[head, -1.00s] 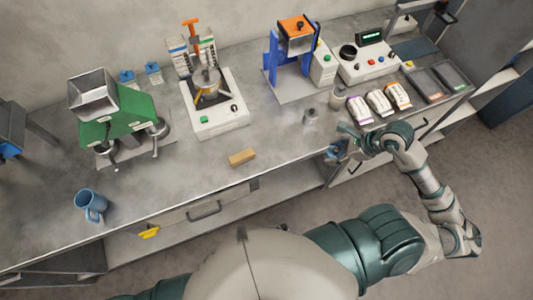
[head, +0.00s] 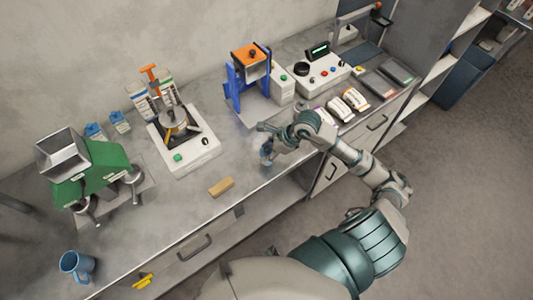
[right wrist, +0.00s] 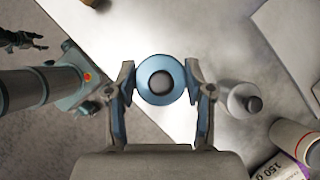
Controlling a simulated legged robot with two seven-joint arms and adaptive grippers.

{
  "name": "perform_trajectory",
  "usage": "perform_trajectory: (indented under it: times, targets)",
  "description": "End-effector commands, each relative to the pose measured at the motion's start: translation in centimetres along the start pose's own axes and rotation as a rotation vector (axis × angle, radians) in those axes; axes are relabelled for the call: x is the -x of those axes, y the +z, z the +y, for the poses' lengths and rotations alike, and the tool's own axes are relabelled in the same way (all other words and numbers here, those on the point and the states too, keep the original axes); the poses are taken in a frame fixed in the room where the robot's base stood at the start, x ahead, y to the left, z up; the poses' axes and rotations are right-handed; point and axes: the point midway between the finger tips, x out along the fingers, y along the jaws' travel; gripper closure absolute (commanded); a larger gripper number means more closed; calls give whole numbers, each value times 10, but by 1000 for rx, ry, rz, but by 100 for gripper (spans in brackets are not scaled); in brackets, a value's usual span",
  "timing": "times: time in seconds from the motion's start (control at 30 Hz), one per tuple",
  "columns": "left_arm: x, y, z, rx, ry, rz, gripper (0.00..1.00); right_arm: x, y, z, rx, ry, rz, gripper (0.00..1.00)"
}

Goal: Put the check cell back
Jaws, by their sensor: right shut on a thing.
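The check cell appears to be the round blue piece with a dark grey centre (right wrist: 161,80) in the right wrist view. My right gripper (right wrist: 161,95) is shut on it, with one finger on each side. In the head view my right gripper (head: 267,148) is over the front part of the bench, right of the wooden block. The blue piece shows only as a small patch there. Whether it touches the bench I cannot tell. A dark fingered part at the left edge of the right wrist view, seemingly my left gripper (right wrist: 20,40), is too small to read.
A grey jar (right wrist: 243,99) stands just right of the gripper.

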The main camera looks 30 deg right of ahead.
Motion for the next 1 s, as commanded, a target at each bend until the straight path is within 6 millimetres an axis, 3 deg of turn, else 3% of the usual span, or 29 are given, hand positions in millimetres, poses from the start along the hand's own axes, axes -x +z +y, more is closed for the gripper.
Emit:
perform_trajectory:
  times: [0.17,0.4,0.57,0.6,0.67,1.0]
  targets:
    - [3,-1,3,1,-3,0,44,-8,0,-6,-3,4,-2,96]
    - [7,-2,4,1,-2,0,44,-33,-18,-6,-3,4,-4,96]
    - [6,-2,5,1,0,0,44,-34,-17,-5,0,2,-1,96]
    - [6,-2,5,1,0,1,44,-35,-16,-4,0,3,1,40]
    - [6,-2,6,1,1,1,44,-35,-15,-3,0,3,2,25]
    - [6,-2,1,-1,-4,0,44,-33,-18,-6,0,2,-1,23]
